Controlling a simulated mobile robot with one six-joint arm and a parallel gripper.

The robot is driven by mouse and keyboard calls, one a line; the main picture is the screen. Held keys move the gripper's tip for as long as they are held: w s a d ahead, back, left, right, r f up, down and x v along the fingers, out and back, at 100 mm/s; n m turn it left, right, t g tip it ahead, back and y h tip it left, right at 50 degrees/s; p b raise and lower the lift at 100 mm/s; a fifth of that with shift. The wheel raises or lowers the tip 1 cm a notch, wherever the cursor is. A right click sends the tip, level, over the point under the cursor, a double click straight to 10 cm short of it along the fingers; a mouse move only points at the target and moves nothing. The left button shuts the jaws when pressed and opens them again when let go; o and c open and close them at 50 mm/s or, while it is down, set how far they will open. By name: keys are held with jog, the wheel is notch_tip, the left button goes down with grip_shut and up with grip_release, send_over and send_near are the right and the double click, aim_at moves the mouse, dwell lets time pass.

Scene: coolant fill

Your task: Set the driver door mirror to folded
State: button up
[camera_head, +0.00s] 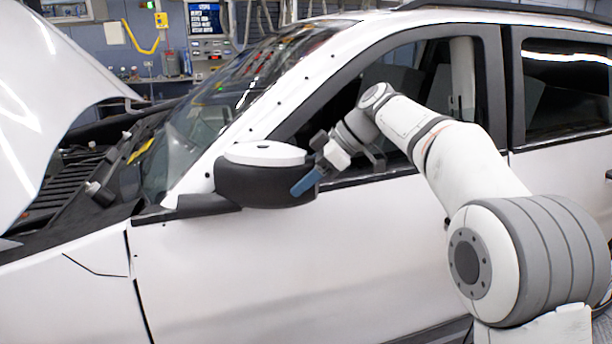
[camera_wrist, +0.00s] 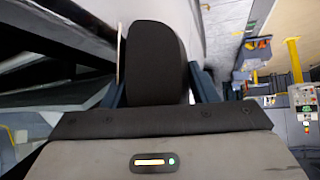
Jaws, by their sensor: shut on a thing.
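The driver door mirror (camera_head: 262,184) has a black housing and a white top cap, and stands out from the front corner of the door of a white car. My gripper (camera_head: 312,178) is at the mirror's right end, with a blue finger along the housing. In the wrist view the dark mirror housing (camera_wrist: 155,62) sits between the two blue fingers of my gripper (camera_wrist: 160,88), which is shut on it. The mirror's glass side is not clear in either view.
The driver door (camera_head: 300,260) and its window frame lie close behind my arm. The hood (camera_head: 50,80) is raised at the left. A workshop wall with tools and a screen (camera_head: 207,20) is behind the car. The wrist view shows yellow posts (camera_wrist: 294,60) at the right.

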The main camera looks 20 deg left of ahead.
jog(key=shift+a+r, duration=0.1)
jog(key=shift+r, duration=0.05)
jog(key=o, duration=1.2)
jog(key=shift+w+a, duration=0.1)
jog(key=shift+w, duration=0.1)
jog(key=shift+o, duration=0.9)
jog(key=v, duration=0.7)
jog(key=shift+d+r+p, duration=0.15)
jog(key=shift+d+p, duration=0.15)
jog(key=shift+d, duration=0.05)
